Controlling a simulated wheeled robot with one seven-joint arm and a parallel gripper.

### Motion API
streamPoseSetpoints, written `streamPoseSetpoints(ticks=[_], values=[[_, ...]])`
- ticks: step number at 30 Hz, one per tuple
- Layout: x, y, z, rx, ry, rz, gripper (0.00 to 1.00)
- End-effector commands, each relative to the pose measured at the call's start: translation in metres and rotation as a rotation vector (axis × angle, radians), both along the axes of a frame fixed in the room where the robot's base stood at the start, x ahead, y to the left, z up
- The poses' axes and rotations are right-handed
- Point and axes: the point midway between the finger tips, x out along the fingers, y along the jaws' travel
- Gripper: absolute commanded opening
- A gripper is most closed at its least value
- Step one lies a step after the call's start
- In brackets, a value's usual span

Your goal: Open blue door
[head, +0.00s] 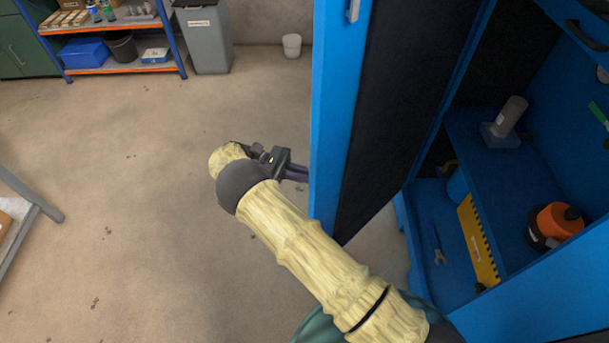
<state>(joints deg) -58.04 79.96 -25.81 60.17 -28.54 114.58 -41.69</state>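The blue door (323,120) stands swung open from a blue cabinet (535,165). Its narrow blue edge faces me, and its dark inner panel (395,110) shows to the right. My gripper (298,173) is at the left side of the door, near its edge at mid-height. My arm crosses below the door and reaches up to the left. The fingertips are small and partly hidden at the door's edge, so I cannot tell whether they are open or shut, or whether they touch the door.
Inside the cabinet are an orange and black tool (560,222), a grey cylinder (509,116) and a wrench (437,245). A shelf rack (125,66), a grey bin (205,38) and a white bucket (292,45) stand at the back.

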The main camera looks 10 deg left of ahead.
Motion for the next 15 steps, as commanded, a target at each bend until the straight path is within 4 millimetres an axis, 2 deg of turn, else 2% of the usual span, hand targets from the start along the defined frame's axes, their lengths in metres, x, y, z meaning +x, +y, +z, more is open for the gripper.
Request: streamPoseSetpoints(ticks=[1, 7, 8, 11, 15], values=[[0.0086, -0.0094, 0.0017, -0.005, -0.009, -0.004, 0.0], [0.0105, -0.014, 0.0016, -0.006, -0.009, -0.014, 0.0], [0.0105, -0.014, 0.0016, -0.006, -0.009, -0.014, 0.13], [0.0095, -0.0121, 0.0018, -0.008, -0.01, -0.01, 0.32], [0.0069, -0.0073, 0.0014, -0.005, -0.009, -0.001, 0.33]])
